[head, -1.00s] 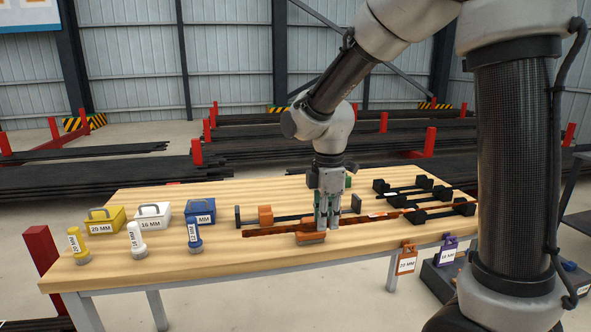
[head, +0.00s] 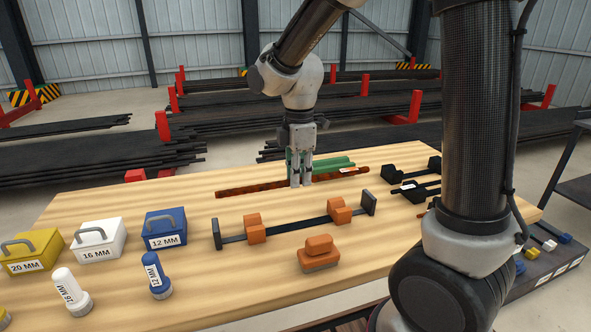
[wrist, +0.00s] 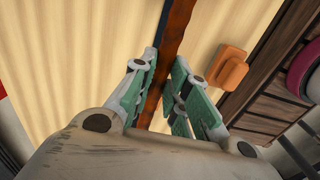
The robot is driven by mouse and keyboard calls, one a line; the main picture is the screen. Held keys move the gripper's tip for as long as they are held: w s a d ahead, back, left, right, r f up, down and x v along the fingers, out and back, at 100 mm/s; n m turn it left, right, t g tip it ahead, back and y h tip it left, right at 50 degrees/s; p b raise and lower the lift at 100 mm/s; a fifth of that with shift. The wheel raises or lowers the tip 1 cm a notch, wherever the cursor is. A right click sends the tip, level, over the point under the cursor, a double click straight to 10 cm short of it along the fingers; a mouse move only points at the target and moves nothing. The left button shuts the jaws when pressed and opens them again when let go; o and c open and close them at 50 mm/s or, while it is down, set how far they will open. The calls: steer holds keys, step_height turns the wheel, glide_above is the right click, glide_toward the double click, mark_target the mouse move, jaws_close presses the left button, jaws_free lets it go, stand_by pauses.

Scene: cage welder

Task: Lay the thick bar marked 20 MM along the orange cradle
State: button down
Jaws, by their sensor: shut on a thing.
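The rusty brown bar (head: 250,188) is held level between the fingers of my gripper (head: 300,184), near its middle. A small pale tag near its right end is too small to read. The orange cradle, a dark rail with two orange blocks (head: 255,228) and upright end plates, stands on the table. In the head view the bar shows above and behind the cradle, apart from it and roughly parallel. In the wrist view the bar (wrist: 176,42) runs between my fingers (wrist: 162,95), and a dark strip shows along its left side.
A loose orange block (head: 319,250) lies in front of the cradle. Green pieces (head: 330,162) are behind my gripper, and black blocks (head: 409,190) stand at the right. The table front is partly clear.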

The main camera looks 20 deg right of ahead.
steer(key=shift+d, duration=0.15)
steer(key=shift+f, duration=4.3)
steer(key=shift+f, duration=0.65)
steer(key=c, duration=1.3)
jaws_free()
